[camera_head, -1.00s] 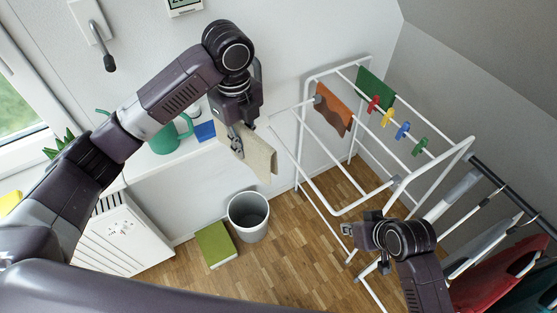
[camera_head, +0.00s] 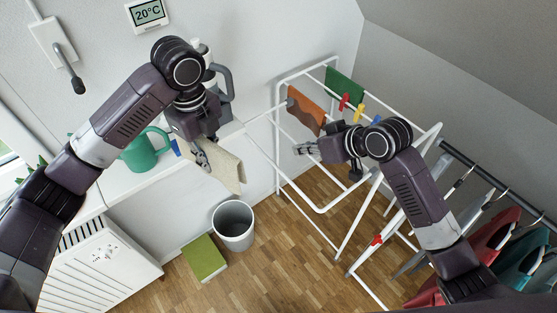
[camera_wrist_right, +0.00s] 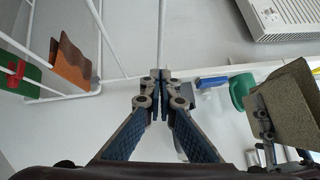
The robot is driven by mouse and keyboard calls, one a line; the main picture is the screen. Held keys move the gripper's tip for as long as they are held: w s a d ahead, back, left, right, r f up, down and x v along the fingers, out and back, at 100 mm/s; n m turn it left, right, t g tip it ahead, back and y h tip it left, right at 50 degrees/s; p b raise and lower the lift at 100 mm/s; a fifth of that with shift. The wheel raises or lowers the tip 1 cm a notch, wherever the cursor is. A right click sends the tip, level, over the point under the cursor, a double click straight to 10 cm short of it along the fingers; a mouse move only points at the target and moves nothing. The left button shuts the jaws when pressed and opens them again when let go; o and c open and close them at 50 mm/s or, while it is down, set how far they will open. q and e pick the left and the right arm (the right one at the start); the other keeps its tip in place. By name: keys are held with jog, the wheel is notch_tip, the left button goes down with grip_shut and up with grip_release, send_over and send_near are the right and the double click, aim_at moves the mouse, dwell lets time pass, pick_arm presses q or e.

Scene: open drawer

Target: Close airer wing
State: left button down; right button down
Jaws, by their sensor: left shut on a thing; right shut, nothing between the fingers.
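The white airer (camera_head: 343,236) stands on the floor at the right, with an orange cloth (camera_head: 304,110) and a green cloth (camera_head: 343,85) hanging on it. A thin white bar reaches left from it; I cannot tell clearly which part is the wing. My right gripper (camera_head: 301,149) is shut and empty in front of the airer's left part. In the right wrist view its fingertips (camera_wrist_right: 160,76) meet, with a thin white bar behind them; contact cannot be told. My left gripper (camera_head: 203,157) is shut on a beige cloth (camera_head: 226,169), left of the airer.
A green watering can (camera_head: 148,149) stands on the white ledge at left. A grey bin (camera_head: 233,225) and a green box (camera_head: 204,259) are on the floor. Coloured pegs, including a yellow peg (camera_head: 361,113), sit on the airer. Clothes hang on a dark rail (camera_head: 490,178) at right.

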jog(key=s+d+f+p+x, duration=0.1)
jog(key=f+p+x, duration=0.1)
jog(key=x, duration=1)
jog(key=shift+s+f+p, duration=0.15)
jog(key=shift+f+p, duration=0.05)
jog(key=shift+p, duration=0.55)
jog(key=shift+a+f, duration=0.1)
jog(key=shift+f, duration=0.05)
